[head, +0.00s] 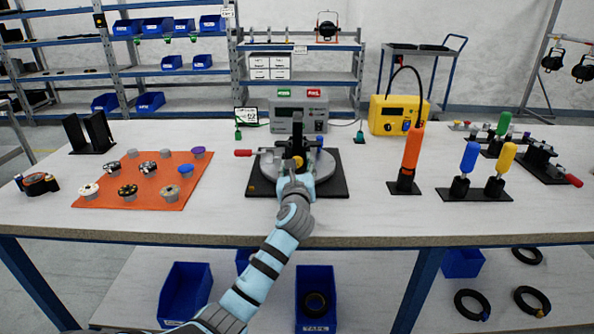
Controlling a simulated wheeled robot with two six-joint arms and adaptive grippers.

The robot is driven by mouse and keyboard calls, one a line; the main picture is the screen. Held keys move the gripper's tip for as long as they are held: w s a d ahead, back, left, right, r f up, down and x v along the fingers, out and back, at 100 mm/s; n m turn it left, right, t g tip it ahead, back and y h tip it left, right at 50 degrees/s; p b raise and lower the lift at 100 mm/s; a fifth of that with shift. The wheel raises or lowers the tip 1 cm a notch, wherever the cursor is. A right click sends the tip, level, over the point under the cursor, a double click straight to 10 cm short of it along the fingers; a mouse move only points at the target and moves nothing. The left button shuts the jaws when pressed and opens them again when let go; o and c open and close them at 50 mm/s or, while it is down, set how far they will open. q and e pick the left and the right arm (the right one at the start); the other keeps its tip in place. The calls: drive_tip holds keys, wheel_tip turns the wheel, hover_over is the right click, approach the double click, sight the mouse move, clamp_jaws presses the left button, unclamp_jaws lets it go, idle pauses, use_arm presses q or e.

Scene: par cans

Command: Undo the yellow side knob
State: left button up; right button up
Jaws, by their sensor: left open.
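The yellow side knob (298,162) sits on the near side of a grey and black fixture in the middle of the bench. The fixture stands on a black base plate (256,187). A red-tipped handle (243,153) sticks out to its left. My left gripper (294,178) is open just in front of the knob, at the front of the fixture. I cannot tell whether its fingers touch the knob. The gripper and wrist hide part of the fixture's near side. My right gripper is not in view.
An orange mat (150,203) with several knobs and caps lies to the left. An orange-handled tool (412,160) and blue and yellow handled tools (499,165) stand to the right. A grey meter (299,113) and yellow case (394,115) stand behind. The front bench strip is clear.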

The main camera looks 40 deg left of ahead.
use_arm(q)
clamp_jaws()
drive_tip(key=n+p, duration=0.3)
drive_tip(key=shift+r, duration=0.25)
drive_tip(key=n, duration=0.2)
drive_tip(key=shift+f+n+p, duration=0.25)
drive_tip(key=shift+n+p, duration=0.1)
drive_tip(key=shift+n, duration=0.05)
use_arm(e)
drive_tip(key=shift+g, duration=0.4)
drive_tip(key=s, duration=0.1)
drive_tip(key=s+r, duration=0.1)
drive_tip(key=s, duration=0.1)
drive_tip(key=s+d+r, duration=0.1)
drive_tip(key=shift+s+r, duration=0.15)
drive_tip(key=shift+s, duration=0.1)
use_arm(q)
unclamp_jaws()
